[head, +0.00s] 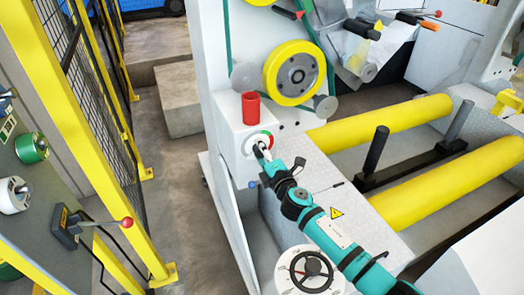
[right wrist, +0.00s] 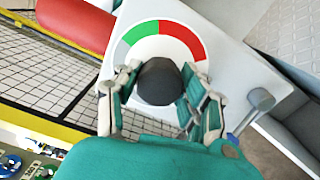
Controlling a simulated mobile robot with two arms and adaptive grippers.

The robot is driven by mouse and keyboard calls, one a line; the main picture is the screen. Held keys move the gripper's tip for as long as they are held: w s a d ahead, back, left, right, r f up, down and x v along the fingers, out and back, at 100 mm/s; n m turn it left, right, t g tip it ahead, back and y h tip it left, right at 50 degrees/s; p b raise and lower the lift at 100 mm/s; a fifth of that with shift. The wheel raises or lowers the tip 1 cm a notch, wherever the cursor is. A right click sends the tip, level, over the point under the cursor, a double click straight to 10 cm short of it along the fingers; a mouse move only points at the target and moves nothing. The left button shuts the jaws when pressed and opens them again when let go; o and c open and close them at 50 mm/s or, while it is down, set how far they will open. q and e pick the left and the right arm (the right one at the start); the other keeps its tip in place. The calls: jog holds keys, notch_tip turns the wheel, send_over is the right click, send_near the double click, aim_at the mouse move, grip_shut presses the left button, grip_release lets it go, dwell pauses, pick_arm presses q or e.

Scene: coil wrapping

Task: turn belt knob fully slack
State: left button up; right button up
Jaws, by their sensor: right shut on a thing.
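The belt knob (right wrist: 159,82) is a round black cap in the middle of the right wrist view. It sits in front of a round dial (right wrist: 176,28) with grey, green and red sectors on a white box. My right gripper (right wrist: 156,92) has its two fingers on either side of the knob, shut on it. In the head view my teal right arm reaches up to the dial, and the right gripper (head: 263,156) covers most of the knob. No pointer mark on the knob can be made out. My left gripper is not in view.
A red cylinder (head: 251,108) stands on the box just above the dial. A yellow wheel (head: 293,73) is above right, and yellow rollers (head: 400,117) lie to the right. A handwheel (head: 311,270) is below the arm. A yellow fence (head: 103,150) stands left, with floor between.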

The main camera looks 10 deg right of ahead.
jog(key=shift+f, duration=0.1)
jog(key=o, duration=1.2)
jog(key=s, duration=0.4)
jog(key=s+d, duration=0.1)
jog(key=s, duration=0.3)
jog(key=s+d, duration=0.1)
jog(key=s, duration=0.3)
jog(key=shift+d, duration=0.15)
